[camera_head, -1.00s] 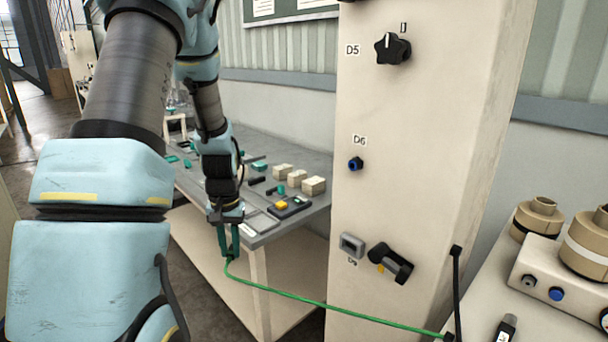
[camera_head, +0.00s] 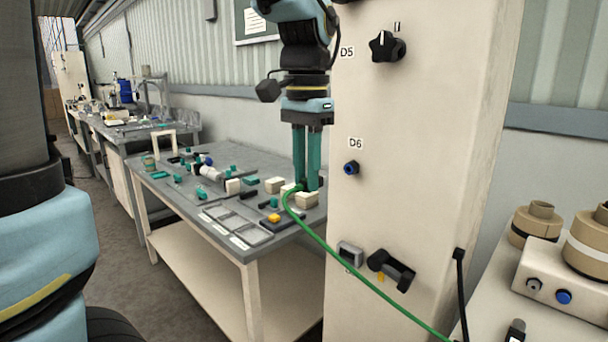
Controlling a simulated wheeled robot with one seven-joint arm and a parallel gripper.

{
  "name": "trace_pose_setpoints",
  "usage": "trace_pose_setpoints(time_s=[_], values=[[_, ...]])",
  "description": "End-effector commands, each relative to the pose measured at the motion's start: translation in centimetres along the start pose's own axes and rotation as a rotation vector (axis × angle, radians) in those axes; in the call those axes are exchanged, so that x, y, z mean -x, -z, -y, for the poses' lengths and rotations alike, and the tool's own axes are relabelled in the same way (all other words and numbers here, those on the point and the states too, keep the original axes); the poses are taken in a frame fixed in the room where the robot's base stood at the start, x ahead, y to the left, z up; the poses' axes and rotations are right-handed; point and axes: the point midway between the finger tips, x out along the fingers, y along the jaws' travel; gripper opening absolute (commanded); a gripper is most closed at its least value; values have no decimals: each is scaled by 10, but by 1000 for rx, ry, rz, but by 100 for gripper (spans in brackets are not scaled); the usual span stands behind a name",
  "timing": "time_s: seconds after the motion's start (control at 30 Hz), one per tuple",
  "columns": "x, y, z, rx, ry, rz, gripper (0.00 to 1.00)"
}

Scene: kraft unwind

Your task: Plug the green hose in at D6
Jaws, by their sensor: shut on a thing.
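The cream panel (camera_head: 430,130) carries a D6 label (camera_head: 355,143) with a small blue-ringed port (camera_head: 351,168) just below it. My gripper (camera_head: 306,186) points down to the left of the panel, with its teal fingers shut on the end of the green hose (camera_head: 338,256). The hose end between the fingertips is mostly hidden. From there the hose runs down and right across the lower panel. The gripper is apart from the port, left of it and slightly lower in the picture.
A black knob (camera_head: 386,46) marked D5 sits above the port. A black lever (camera_head: 391,270) and a grey-framed fitting (camera_head: 350,254) sit below. A grey workbench (camera_head: 170,197) with several blocks and parts lies behind the gripper. A black cable (camera_head: 461,295) hangs at the right.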

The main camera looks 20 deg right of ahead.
Motion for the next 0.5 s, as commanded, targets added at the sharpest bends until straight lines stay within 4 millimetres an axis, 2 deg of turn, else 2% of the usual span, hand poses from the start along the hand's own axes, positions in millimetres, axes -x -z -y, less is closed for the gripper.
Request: trace_pose_setpoints(time_s=[0.5], values=[[0, 30, 0, 1, 0, 0, 0]])
